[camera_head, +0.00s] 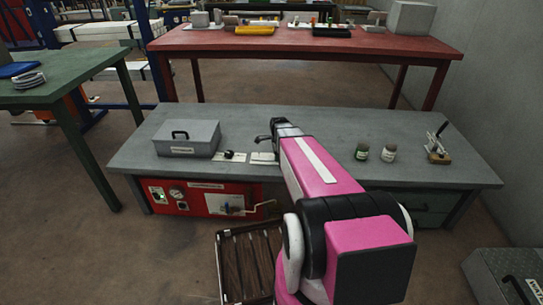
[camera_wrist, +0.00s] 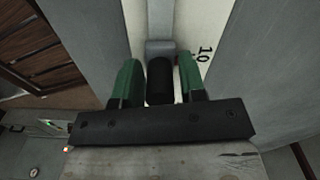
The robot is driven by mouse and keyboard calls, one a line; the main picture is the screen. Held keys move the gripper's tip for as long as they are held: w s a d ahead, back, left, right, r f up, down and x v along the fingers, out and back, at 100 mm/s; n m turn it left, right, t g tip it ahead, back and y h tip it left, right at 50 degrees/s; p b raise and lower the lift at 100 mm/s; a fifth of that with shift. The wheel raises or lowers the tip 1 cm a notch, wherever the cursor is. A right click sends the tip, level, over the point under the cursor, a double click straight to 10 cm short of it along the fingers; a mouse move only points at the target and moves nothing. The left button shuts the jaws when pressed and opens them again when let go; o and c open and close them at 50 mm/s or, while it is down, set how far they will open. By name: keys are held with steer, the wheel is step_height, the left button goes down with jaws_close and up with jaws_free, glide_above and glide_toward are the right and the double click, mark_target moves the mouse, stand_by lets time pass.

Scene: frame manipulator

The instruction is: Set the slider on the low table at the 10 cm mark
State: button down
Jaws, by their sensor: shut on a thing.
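The low table (camera_head: 330,165) has a grey top. In the wrist view, the slider's black knob (camera_wrist: 159,82) stands between the green fingers of my gripper (camera_wrist: 158,75), which is shut on it. A grey block (camera_wrist: 160,47) shows just beyond the knob. A white scale strip beside it bears a printed "10" (camera_wrist: 203,53), close to the right of the block. The exact alignment with the mark cannot be told. In the head view, my gripper (camera_head: 265,138) is over the middle of the table, and my arm hides most of the slider.
A grey metal box (camera_head: 188,138) stands on the left of the low table. White plates (camera_head: 264,158) lie left of my arm. Two small jars (camera_head: 389,153) and a small wooden stand (camera_head: 437,150) are on the right. A red table (camera_head: 300,42) is behind.

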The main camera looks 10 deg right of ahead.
steer(key=c, duration=0.9)
jaws_free()
steer(key=shift+r, duration=0.1)
step_height(320, 180, up, 11)
steer(key=shift+f, duration=0.2)
